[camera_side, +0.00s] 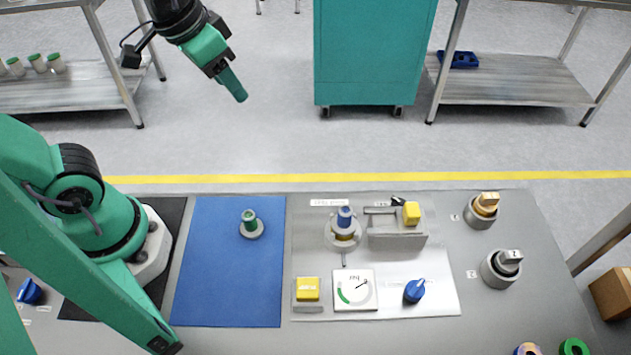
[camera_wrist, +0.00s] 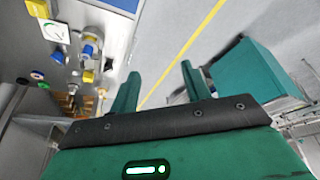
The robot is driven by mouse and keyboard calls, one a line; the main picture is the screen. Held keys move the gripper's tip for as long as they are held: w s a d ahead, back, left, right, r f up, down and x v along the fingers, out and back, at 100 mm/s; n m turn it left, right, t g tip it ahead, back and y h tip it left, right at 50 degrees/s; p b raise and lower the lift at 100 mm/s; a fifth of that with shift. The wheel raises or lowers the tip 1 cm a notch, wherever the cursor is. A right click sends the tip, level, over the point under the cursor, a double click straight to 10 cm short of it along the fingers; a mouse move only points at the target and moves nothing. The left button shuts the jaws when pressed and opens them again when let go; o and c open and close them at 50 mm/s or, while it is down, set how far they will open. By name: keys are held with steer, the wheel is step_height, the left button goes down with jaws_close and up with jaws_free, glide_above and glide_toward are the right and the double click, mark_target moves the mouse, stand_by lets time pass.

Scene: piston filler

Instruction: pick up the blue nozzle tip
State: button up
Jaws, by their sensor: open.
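The blue nozzle tip (camera_side: 345,215) stands upright in the side view on a round grey fitting with a yellow band, on the metal plate. It also shows in the wrist view (camera_wrist: 90,39), small, at the upper left. My gripper (camera_side: 237,93) is high up and to the left of it, well apart. In the wrist view its two green fingers (camera_wrist: 160,70) are spread with nothing between them. In the side view the fingers overlap.
A green tip (camera_side: 249,217) stands in a grey holder on the blue mat (camera_side: 227,290). Around the nozzle are a yellow-handled block (camera_side: 398,234), a gauge (camera_side: 355,290), a yellow button (camera_side: 307,288) and a blue knob (camera_side: 415,290).

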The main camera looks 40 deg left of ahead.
steer(key=w+d+f+m+g, duration=0.1)
steer(key=w+d+f, duration=0.1)
steer(key=d, duration=0.3)
steer(key=w+d+f+m+g, duration=0.1)
steer(key=w+d+f, duration=0.15)
steer(key=d, duration=0.35)
steer(key=m+g, duration=0.2)
steer(key=m, duration=0.1)
glide_above(346, 209)
steer(key=shift+y, duration=0.4)
step_height(346, 209, down, 6)
steer(key=shift+s+d+f, duration=0.1)
steer(key=shift+d+f, duration=0.05)
steer(key=shift+f, duration=0.1)
steer(key=shift+f, duration=3.8)
jaws_close()
